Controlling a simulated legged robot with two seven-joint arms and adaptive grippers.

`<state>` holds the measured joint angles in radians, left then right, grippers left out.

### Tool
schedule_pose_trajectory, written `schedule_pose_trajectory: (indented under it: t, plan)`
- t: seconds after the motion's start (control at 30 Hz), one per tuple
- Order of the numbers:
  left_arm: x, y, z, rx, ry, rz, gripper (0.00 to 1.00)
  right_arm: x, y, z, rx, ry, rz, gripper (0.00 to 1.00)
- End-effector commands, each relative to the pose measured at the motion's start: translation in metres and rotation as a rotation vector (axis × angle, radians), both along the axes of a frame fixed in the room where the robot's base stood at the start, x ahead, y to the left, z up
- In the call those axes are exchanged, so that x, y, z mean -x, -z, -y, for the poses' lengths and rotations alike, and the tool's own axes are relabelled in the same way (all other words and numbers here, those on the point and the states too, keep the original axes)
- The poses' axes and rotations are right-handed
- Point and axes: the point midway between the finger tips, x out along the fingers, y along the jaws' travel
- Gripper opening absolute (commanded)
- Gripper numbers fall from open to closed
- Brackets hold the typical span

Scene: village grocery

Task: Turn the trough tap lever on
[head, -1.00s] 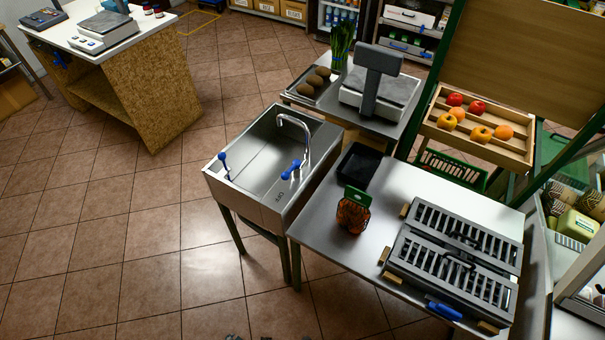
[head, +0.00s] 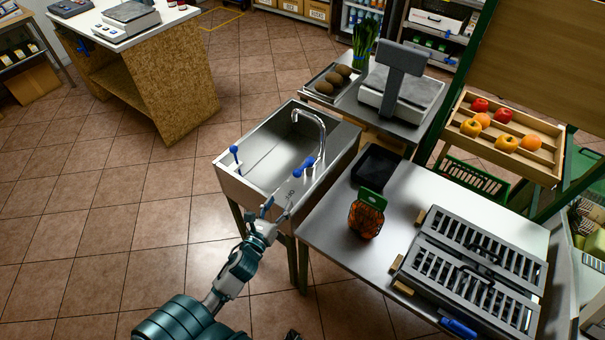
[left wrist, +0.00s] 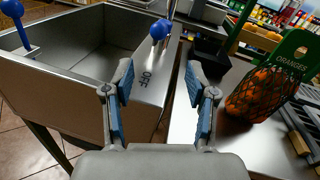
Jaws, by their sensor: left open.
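The metal trough (head: 232,184) has a curved tap spout (head: 322,128) at its back right. A blue-handled lever (head: 304,166) stands on the right rim below the spout; it also shows in the left wrist view (left wrist: 160,30), beyond the fingers, with "OFF" lettering on the rim in front. A second blue-knobbed lever (head: 235,152) stands on the left rim, also seen in the left wrist view (left wrist: 12,9). My left gripper (head: 275,209) is open and empty at the trough's front right corner, apart from the lever. My right gripper is not in view.
A metal table (head: 330,232) adjoins the trough on the right, with a netted bag of oranges (head: 366,216), a black tray (head: 376,168) and a slatted grill (head: 470,262). A scale (head: 400,88) stands behind.

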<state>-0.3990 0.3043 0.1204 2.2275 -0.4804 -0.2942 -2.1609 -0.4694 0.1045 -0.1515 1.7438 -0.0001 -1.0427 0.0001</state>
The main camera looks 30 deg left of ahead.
Motion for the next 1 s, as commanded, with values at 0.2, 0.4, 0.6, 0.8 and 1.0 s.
schedule_pose_trajectory:
  t: [0.2, 0.4, 0.6, 0.8, 1.0]
  plan:
    - [-0.055, -0.001, -0.006, 0.002, 0.000, 0.003, 0.57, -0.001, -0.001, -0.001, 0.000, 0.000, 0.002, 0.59]
    - [-0.099, 0.001, -0.011, 0.003, -0.001, 0.000, 0.57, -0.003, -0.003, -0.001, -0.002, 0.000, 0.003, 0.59]
    - [-0.127, 0.001, -0.014, 0.004, 0.000, -0.001, 0.57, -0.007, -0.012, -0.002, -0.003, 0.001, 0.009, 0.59]
    - [-0.136, 0.001, -0.016, 0.003, 0.000, -0.002, 0.57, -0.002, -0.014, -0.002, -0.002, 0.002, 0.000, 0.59]
    - [-0.136, 0.001, -0.016, 0.004, 0.000, -0.001, 0.57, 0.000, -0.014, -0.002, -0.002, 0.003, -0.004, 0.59]
